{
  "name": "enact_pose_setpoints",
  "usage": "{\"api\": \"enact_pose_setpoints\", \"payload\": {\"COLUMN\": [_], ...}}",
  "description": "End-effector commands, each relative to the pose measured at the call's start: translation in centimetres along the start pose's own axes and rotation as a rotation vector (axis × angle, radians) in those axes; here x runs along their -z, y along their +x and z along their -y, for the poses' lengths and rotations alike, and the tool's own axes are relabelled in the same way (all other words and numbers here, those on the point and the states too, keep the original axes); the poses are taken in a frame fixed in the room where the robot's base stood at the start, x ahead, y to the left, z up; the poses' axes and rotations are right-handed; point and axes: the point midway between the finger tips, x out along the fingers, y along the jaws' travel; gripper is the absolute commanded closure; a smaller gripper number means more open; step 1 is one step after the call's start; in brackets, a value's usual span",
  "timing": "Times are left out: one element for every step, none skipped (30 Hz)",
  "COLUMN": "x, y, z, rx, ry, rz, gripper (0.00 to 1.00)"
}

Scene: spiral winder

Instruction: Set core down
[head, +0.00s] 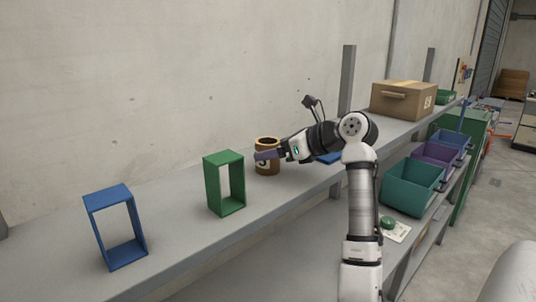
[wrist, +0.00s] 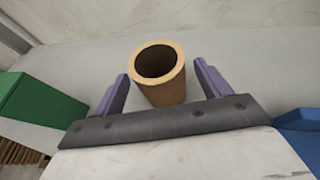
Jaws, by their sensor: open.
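The core (head: 268,144), a brown hollow cylinder with a dark round mark on its side, stands upright on the grey shelf (head: 180,216). In the wrist view the core (wrist: 163,73) shows its open top and sits between the two purple fingers. My gripper (head: 262,156) is at the core's near side in the head view. In the wrist view my gripper (wrist: 165,85) is open, with a visible gap between each finger and the core. The head view hides part of the core behind a finger.
A green frame (head: 225,183) stands left of the core, and a blue frame (head: 115,227) farther left. A blue object (head: 329,158) lies partly hidden behind my arm. A cardboard box (head: 403,100) is at the far right. Teal (head: 411,188) and purple bins sit lower right.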

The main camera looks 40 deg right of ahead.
Motion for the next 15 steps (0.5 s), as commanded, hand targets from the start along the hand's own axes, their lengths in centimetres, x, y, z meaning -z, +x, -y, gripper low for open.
{"api": "enact_pose_setpoints", "payload": {"x": [0.4, 0.4, 0.4, 0.3, 0.4, 0.3, 0.3, 0.3, 0.3, 0.2, 0.2, 0.2, 0.2, 0.1, 0.1], "y": [-1.0, -1.7, -2.6, -3.3, -3.9, -4.8, -5.4, -6.0, -6.7, -7.2, -7.7, -8.2, -8.5, -8.8, -9.1], "z": [0.1, 0.1, 0.1, 0.1, 0.1, 0.0, 0.0, 0.1, 0.0, 0.0, 0.0, 0.0, 0.0, 0.0, 0.0], "rx": [0.003, 0.003, 0.003, 0.003, 0.003, 0.003, 0.002, 0.002, 0.001, 0.001, 0.001, 0.000, 0.000, 0.000, 0.000], "ry": [0.000, 0.000, 0.000, 0.000, 0.000, 0.000, 0.000, 0.001, 0.000, 0.000, 0.000, 0.001, 0.001, 0.001, 0.000], "rz": [0.002, 0.003, 0.002, 0.003, 0.001, 0.002, 0.001, 0.002, 0.001, 0.001, 0.002, 0.001, 0.001, 0.001, 0.001], "gripper": [0.24, 0.24, 0.24, 0.24, 0.24, 0.24, 0.24, 0.24, 0.24, 0.24, 0.24, 0.24, 0.24, 0.24, 0.24]}}
